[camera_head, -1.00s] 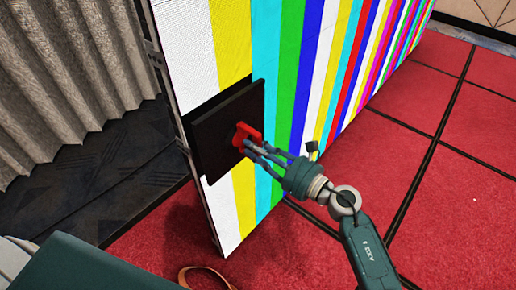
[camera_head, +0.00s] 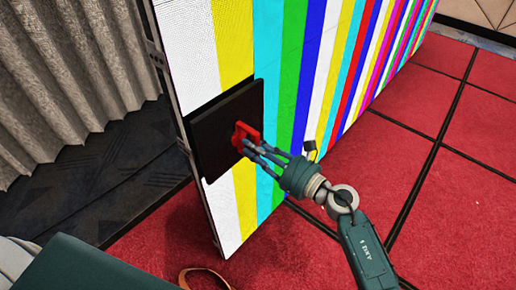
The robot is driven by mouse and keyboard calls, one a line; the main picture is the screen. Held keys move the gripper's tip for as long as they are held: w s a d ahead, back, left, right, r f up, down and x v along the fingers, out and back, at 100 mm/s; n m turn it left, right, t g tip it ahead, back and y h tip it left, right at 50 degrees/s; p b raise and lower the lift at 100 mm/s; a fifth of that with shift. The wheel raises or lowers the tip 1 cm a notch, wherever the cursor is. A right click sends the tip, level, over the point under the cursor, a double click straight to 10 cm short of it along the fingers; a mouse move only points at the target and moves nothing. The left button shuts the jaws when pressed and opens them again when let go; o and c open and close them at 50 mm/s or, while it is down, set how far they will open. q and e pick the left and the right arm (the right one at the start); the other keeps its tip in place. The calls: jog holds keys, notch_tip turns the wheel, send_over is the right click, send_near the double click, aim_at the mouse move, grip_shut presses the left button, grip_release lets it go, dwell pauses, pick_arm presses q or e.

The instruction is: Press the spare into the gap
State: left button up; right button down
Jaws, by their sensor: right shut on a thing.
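The spare is a black square tile (camera_head: 217,137) with a red handle (camera_head: 243,133) on its face. My right gripper (camera_head: 247,146) is shut on the red handle. The tile is held in front of the left end of the striped video wall (camera_head: 304,100). A dark strip of the gap (camera_head: 197,110) shows along the tile's upper left edge; the tile hides the rest. The tile looks slightly proud of the wall face and overlaps the coloured stripes at its right. I cannot tell whether its back touches the wall. My left gripper is not in view.
Grey pleated curtain (camera_head: 65,75) hangs at the left over dark floor (camera_head: 95,185). Red carpet (camera_head: 440,220) with black seams lies clear at the right. A brown loop (camera_head: 205,274) shows at the bottom edge.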

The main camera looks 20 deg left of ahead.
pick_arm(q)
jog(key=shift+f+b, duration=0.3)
pick_arm(e)
jog(key=shift+w+a+r, duration=0.2)
jog(key=shift+w+a, duration=0.05)
jog(key=shift+a, duration=0.35)
dwell(0.6)
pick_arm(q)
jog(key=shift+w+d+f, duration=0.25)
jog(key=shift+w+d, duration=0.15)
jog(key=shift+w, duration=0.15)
pick_arm(e)
jog(key=shift+w+a, duration=0.1)
jog(key=shift+a, duration=0.15)
pick_arm(q)
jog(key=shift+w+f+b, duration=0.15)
jog(key=shift+b, duration=0.25)
dwell(0.5)
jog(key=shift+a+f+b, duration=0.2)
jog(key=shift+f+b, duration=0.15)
pick_arm(e)
jog(key=shift+x, duration=0.95)
dwell(1.5)
jog(key=shift+r, duration=0.2)
dwell(1.0)
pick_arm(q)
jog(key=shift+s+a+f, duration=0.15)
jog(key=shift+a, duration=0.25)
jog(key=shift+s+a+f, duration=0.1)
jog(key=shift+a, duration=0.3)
